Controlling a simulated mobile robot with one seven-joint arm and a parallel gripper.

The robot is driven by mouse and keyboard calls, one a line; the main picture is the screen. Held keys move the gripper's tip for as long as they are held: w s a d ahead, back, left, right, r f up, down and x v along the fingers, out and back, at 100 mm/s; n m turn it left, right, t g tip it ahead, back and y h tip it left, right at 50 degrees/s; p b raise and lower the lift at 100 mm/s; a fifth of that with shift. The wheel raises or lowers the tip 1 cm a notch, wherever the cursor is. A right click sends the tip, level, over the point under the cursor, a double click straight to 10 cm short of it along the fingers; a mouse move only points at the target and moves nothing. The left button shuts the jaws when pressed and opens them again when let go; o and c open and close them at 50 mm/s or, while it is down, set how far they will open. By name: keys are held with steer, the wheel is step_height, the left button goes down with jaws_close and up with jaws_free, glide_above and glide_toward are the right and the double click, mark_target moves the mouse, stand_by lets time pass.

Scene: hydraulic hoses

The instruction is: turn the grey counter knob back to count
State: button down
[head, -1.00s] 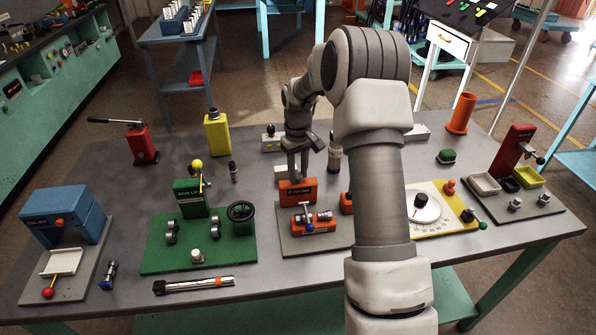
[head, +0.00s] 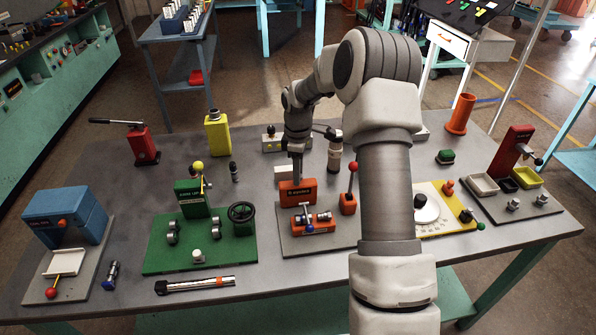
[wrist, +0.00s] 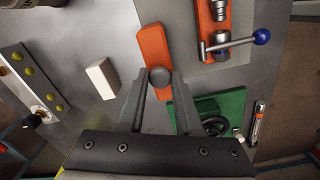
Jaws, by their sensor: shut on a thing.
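The grey counter knob (wrist: 160,76) is a small round grey piece on the orange counter box (wrist: 153,45). In the wrist view my gripper (wrist: 159,80) has one fingertip on each side of the knob and is shut on it. In the head view the orange counter box (head: 298,193) has a dark label on its front and stands at the back of a grey plate (head: 290,243). My gripper (head: 297,176) points straight down onto its top there. The knob is hidden behind the fingers in the head view, so its pointing direction cannot be told.
An orange clamp with a hose fitting (head: 312,220) and a blue ball handle lies in front of the box. A red-ball lever (head: 351,185) stands close on the right. A green press with a handwheel (head: 242,211) is left. A white block (wrist: 101,78) lies nearby.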

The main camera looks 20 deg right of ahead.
steer(key=shift+n, duration=0.6)
steer(key=c, duration=0.6)
jaws_free()
step_height(320, 180, up, 18)
steer(key=shift+f, duration=0.2)
